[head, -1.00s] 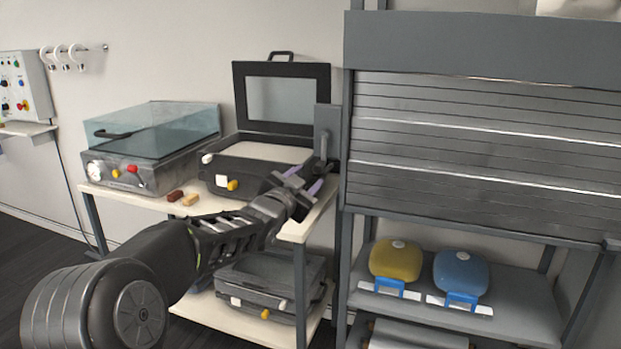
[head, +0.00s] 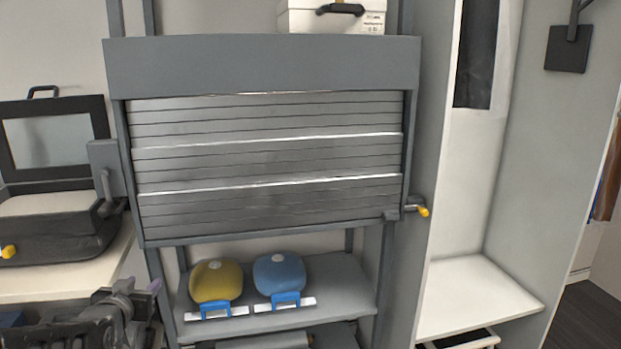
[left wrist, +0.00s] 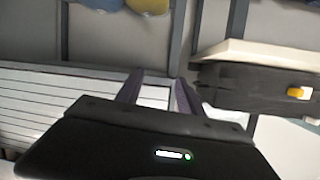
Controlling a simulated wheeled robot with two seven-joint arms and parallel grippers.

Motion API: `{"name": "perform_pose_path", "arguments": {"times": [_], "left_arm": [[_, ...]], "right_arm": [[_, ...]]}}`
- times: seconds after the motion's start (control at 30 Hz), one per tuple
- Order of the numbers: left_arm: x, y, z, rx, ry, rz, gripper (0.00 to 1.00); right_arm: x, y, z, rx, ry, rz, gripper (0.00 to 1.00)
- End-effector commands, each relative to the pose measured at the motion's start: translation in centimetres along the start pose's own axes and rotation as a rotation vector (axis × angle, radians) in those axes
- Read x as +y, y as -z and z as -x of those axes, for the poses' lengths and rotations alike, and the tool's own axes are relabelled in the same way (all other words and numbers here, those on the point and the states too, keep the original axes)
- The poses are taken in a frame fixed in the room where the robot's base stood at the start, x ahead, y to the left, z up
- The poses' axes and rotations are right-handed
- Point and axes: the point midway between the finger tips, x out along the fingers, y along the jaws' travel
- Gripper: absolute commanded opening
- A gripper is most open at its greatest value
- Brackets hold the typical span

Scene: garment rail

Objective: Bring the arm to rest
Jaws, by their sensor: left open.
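My left gripper (head: 141,288) is at the lower left of the head view, in front of the worktable and left of the shelf rack. It is dark with purple-tinted fingers. In the left wrist view its two fingers (left wrist: 159,94) stand apart with nothing between them. My right gripper is in neither view.
A grey rack has a slatted roller shutter (head: 270,150), which is down. Below it, a yellow rounded object (head: 216,282) and a blue one (head: 279,275) sit on a shelf. An open black case (head: 45,232) stands on the worktable at left. A white box (head: 331,17) is on top. An open cabinet with a pale bench (head: 475,290) is at right.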

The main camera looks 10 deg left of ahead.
Motion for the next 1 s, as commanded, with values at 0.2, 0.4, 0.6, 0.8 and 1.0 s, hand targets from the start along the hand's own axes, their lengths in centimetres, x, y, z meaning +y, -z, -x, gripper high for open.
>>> {"name": "perform_pose_path", "arguments": {"times": [0.2,0.4,0.6,0.8,1.0], "left_arm": [[11.9,-14.1,0.3,-0.314,-0.152,0.168,0.45],[21.7,-26.3,6.3,-0.629,-0.253,0.272,0.45],[29.4,-36.0,16.9,-0.953,-0.336,0.311,0.45],[33.3,-41.0,26.4,-1.178,-0.409,0.286,0.45],[34.5,-42.2,29.5,-1.248,-0.444,0.262,0.45]], "right_arm": [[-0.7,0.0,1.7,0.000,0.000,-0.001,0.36],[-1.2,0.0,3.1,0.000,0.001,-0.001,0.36],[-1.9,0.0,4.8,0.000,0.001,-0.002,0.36],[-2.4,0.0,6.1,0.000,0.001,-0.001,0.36],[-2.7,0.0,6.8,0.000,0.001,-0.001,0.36]]}}
